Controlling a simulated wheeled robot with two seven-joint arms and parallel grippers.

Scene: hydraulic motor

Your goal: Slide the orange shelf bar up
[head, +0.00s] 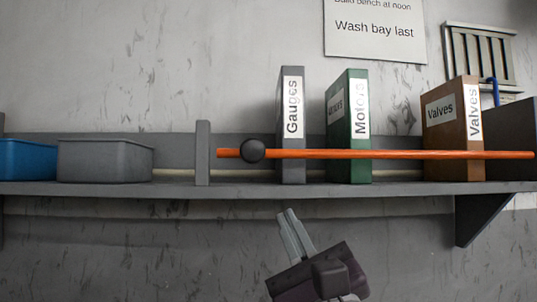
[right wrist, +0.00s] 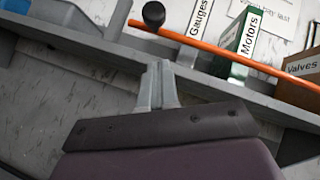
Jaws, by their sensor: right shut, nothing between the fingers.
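The orange shelf bar (head: 400,154) runs level across the front of the binders on the shelf in the head view. A dark round knob (head: 252,151) sits near its left end, beside a grey upright post (head: 203,153). The bar (right wrist: 225,53) and knob (right wrist: 153,14) also show in the right wrist view. My right gripper (head: 287,213) is shut and empty, below the shelf's front edge and below and to the right of the knob. Its fingers (right wrist: 157,68) point toward the shelf and are apart from the bar. My left gripper is not in view.
The grey shelf (head: 240,189) holds a grey bin (head: 104,161), a blue bin (head: 27,160), a grey Gauges binder (head: 291,125), a green Motors binder (head: 348,125) and a brown Valves binder (head: 453,130). A bracket (head: 478,213) supports the shelf at right. The wall below is clear.

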